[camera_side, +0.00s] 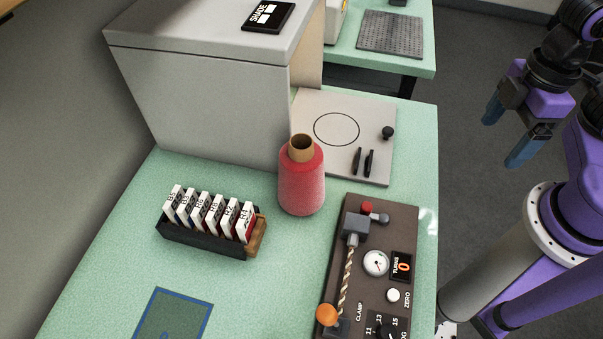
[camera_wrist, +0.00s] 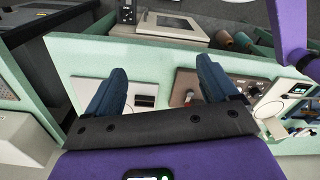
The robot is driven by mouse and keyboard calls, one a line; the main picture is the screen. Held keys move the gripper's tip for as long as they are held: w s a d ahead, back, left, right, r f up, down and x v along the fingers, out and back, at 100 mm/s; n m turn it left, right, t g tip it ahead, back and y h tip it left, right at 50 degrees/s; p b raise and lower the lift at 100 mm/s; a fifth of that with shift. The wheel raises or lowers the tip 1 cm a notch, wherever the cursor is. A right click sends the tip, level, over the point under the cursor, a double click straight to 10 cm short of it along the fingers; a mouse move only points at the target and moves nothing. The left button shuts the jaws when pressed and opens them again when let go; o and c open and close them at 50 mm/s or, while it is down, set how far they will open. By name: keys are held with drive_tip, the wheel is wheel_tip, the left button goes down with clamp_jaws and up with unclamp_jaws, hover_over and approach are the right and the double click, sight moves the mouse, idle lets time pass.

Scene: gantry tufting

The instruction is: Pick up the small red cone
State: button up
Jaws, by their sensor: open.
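The red cone (camera_side: 302,185), a yarn cone with a tan tube at its top, stands upright on the green table (camera_side: 110,255) in the side view. It stands in front of the grey plate with a drawn circle. My gripper (camera_side: 508,132) is at the upper right, beyond the table's right edge. Its blue fingers are spread apart with nothing between them, well clear of the cone. The wrist view shows both fingers (camera_wrist: 162,72) apart above the work area. I cannot make out the red cone there.
A brown panel (camera_side: 335,245) with dial, rope and knobs lies right of the cone. A black rack (camera_side: 203,238) of labelled cards sits left. A large grey cabinet (camera_side: 215,105) stands behind, beside the grey plate (camera_side: 375,112). Bare table lies between rack and panel.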

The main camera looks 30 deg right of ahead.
drive_tip(key=w+a+f+t+y, duration=0.3)
drive_tip(key=w+a+f+y, duration=0.15)
drive_tip(key=w+a, duration=0.6)
drive_tip(key=n+t+y, duration=0.1)
drive_tip(key=t+y, duration=0.1)
drive_tip(key=y, duration=0.6)
approach(314, 154)
drive_tip(key=d+f+x, duration=0.1)
drive_tip(key=x, duration=0.4)
drive_tip(key=shift+r+x, duration=0.2)
drive_tip(key=shift+x, duration=3.75)
drive_tip(key=shift+w, duration=0.15)
drive_tip(key=c, duration=1.3)
